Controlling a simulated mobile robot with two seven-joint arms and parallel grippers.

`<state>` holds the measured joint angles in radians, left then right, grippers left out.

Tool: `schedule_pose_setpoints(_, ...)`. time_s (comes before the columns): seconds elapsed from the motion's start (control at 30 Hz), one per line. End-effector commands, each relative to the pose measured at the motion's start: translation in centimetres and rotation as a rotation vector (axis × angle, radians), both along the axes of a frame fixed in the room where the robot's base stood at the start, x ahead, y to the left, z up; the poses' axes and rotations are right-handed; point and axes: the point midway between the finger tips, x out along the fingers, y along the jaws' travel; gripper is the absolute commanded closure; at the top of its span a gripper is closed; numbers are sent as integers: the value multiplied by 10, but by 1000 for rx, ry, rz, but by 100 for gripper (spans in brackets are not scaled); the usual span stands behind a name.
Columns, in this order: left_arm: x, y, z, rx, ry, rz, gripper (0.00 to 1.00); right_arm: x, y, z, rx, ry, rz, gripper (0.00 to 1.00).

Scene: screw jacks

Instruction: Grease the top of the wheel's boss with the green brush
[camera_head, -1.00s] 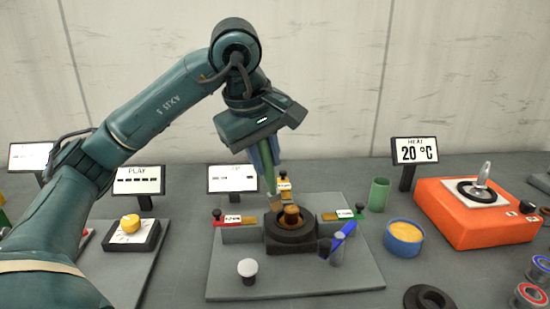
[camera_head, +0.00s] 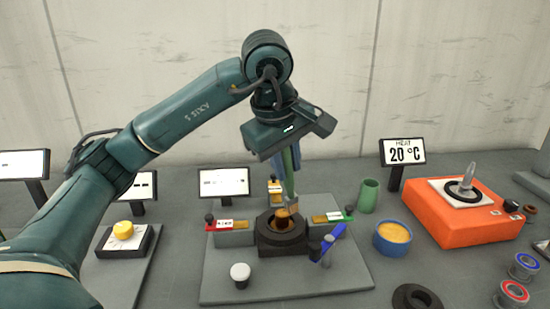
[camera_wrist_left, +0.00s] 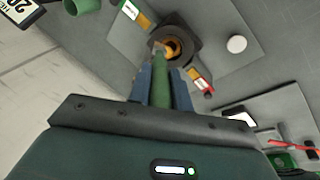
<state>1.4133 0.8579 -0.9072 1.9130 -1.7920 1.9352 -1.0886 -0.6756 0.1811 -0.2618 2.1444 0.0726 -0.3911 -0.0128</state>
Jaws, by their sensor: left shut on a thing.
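My left gripper (camera_head: 287,165) is shut on the green brush (camera_head: 290,182) and points down over the fixture. The brush is nearly upright, with its tan bristles (camera_head: 287,210) at the lower end. The dark wheel (camera_head: 282,243) sits in the middle of the grey plate, and its copper-coloured boss (camera_head: 281,223) is partly hidden by the bristles. The bristles are over the boss; I cannot tell whether they touch it. In the left wrist view the brush (camera_wrist_left: 159,92) reaches from between the fingers towards the boss (camera_wrist_left: 173,46). My right gripper is not in view.
A blue tub of yellow grease (camera_head: 393,236) and a green cup (camera_head: 368,196) stand right of the plate (camera_head: 230,290). A blue-handled tool (camera_head: 331,238) and a white-capped knob (camera_head: 240,273) are near the wheel. The orange heater (camera_head: 455,222) is farther right.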

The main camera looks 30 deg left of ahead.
Motion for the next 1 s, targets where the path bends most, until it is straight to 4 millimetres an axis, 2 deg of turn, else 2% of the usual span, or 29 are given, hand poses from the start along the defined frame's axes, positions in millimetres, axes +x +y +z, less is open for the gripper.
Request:
schedule_pose_setpoints(0.37,0,1,5,1,0,3,100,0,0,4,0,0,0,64)
schedule_pose_setpoints(0.9,0,1,59,1,-1,2,100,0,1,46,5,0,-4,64)
schedule_pose_setpoints(1.0,0,1,62,1,-1,2,100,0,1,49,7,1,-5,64)
